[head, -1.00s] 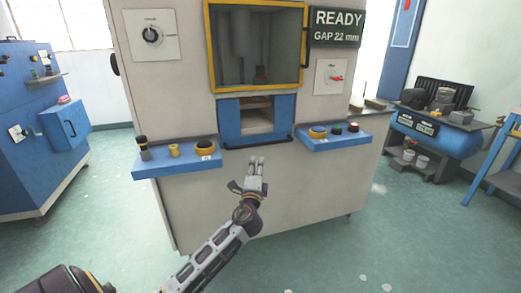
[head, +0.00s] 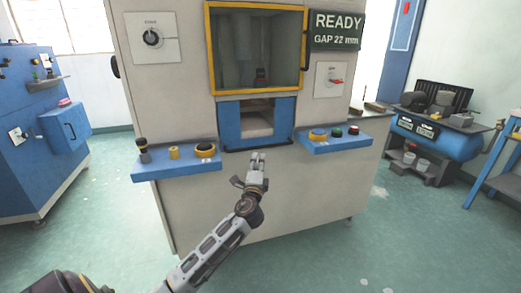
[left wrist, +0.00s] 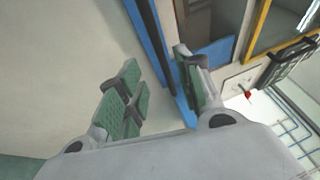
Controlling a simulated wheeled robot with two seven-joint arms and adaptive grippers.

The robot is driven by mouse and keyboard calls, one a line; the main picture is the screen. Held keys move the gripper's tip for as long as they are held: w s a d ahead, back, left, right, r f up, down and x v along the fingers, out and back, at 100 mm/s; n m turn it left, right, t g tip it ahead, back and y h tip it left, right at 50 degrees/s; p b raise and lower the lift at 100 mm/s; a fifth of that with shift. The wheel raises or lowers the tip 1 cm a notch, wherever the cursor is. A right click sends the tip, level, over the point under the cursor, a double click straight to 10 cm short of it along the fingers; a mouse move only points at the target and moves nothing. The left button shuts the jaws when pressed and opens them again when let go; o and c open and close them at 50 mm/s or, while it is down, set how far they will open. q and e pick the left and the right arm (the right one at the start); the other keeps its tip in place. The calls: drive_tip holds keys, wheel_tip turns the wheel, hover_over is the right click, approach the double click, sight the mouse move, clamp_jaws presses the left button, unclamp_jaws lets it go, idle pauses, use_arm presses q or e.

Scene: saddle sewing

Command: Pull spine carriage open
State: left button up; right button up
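The spine carriage shows as a blue-framed front (head: 229,123) with an open bay, low on the beige machine. A dark handle bar (head: 240,149) runs along its bottom edge. My left gripper (head: 258,156) is just below and in front of this bar, near its middle. In the left wrist view, my left gripper (left wrist: 160,98) has its green-padded fingers apart with nothing held. The dark bar (left wrist: 147,35) runs through the view between the fingers and beside a blue strip. I cannot tell whether a finger touches it. My right gripper is not in view.
Blue shelves with knobs and buttons stick out on the left (head: 176,168) and right (head: 333,145) of the bay. The floor in front is clear.

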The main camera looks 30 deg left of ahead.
sight(260, 148)
use_arm(q)
drive_tip(key=x, duration=0.4)
drive_tip(key=shift+w+a+b, duration=0.1)
drive_tip(key=shift+w+b, duration=0.05)
drive_tip(key=shift+b, duration=0.25)
drive_tip(key=shift+b+x, duration=0.3)
drive_tip(key=shift+x, duration=1)
drive_tip(key=shift+b+x, duration=0.35)
drive_tip(key=shift+x, duration=1.35)
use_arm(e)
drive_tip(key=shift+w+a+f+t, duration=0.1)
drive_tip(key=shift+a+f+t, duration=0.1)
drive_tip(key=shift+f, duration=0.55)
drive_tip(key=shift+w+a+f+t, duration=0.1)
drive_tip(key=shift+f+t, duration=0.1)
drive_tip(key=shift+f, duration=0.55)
use_arm(q)
drive_tip(key=shift+r, duration=0.1)
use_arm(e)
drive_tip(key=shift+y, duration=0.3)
use_arm(q)
drive_tip(key=c, duration=0.7)
clamp_jaws()
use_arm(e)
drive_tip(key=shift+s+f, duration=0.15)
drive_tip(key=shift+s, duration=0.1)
